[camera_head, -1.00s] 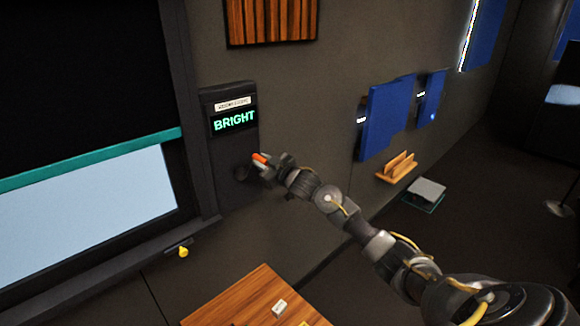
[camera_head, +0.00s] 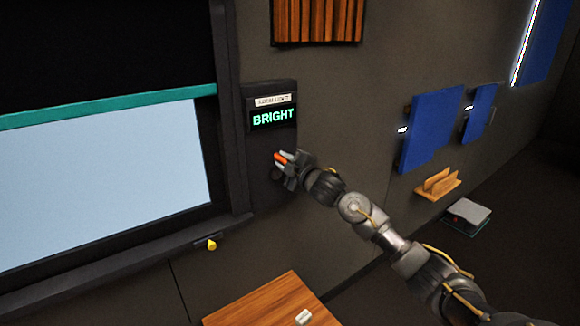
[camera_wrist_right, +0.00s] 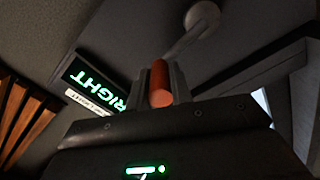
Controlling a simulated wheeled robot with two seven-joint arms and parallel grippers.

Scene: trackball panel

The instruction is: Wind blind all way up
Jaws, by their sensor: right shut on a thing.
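The dark blind (camera_head: 100,50) hangs over the upper part of the window at the left. Its teal bottom bar (camera_head: 110,106) is above a pale lit pane (camera_head: 105,175). A dark wall panel (camera_head: 258,205) beside the window has a lit display (camera_head: 273,117) reading BRIGHT. My right gripper (camera_head: 284,160) is at the panel below the display, shut on the orange crank handle (camera_head: 279,156). In the right wrist view the orange handle (camera_wrist_right: 160,84) is between the fingers, and a grey crank arm (camera_wrist_right: 185,42) leads to a round hub (camera_wrist_right: 202,17). My left gripper is not in view.
A wooden table (camera_head: 265,303) with a small white object (camera_head: 303,317) is below. Blue panels (camera_head: 430,130) and a wooden holder (camera_head: 437,184) are on the wall to the right.

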